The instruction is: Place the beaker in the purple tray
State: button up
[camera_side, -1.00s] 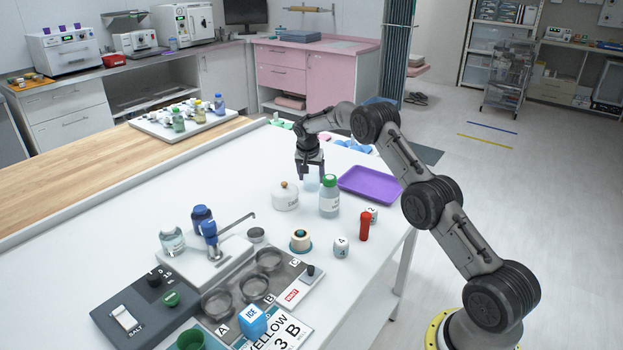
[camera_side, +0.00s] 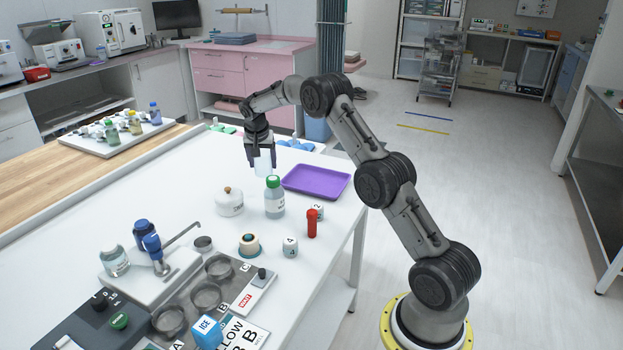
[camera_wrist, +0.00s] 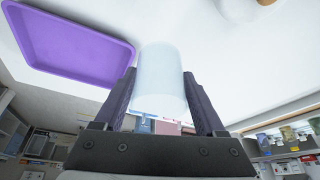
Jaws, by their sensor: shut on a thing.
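My gripper (camera_side: 262,158) is shut on the beaker (camera_side: 264,165), a clear, pale bluish cylinder. In the wrist view the beaker (camera_wrist: 161,80) sits between the two dark fingers of my gripper (camera_wrist: 163,95). In the side view it hangs just left of the purple tray (camera_side: 316,182), near the tray's back left corner. The purple tray is flat, shallow and empty, and lies on the white table. It also shows at the upper left of the wrist view (camera_wrist: 75,45), beside the beaker. I cannot tell how high the beaker is above the table.
A green-capped bottle (camera_side: 274,200) stands in front of the tray and beaker, with a white round pot (camera_side: 229,203) to its left. A red tube (camera_side: 312,223) and numbered white pieces (camera_side: 290,247) stand nearer.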

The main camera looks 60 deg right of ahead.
jog(key=s+d+r+m, duration=0.1)
jog(key=s+r, duration=0.2)
jog(key=s, duration=0.8)
jog(key=s+d+r+m, duration=0.1)
jog(key=s+r, duration=0.2)
jog(key=s, duration=0.8)
send_near(317, 181)
jog(key=shift+w+d+r+g, duration=0.1)
jog(key=shift+w+d+g, duration=0.2)
jog(key=shift+g, duration=0.1)
jog(key=shift+w+d+f, duration=0.3)
jog(key=shift+f, duration=1.8)
jog(key=shift+f, duration=0.1)
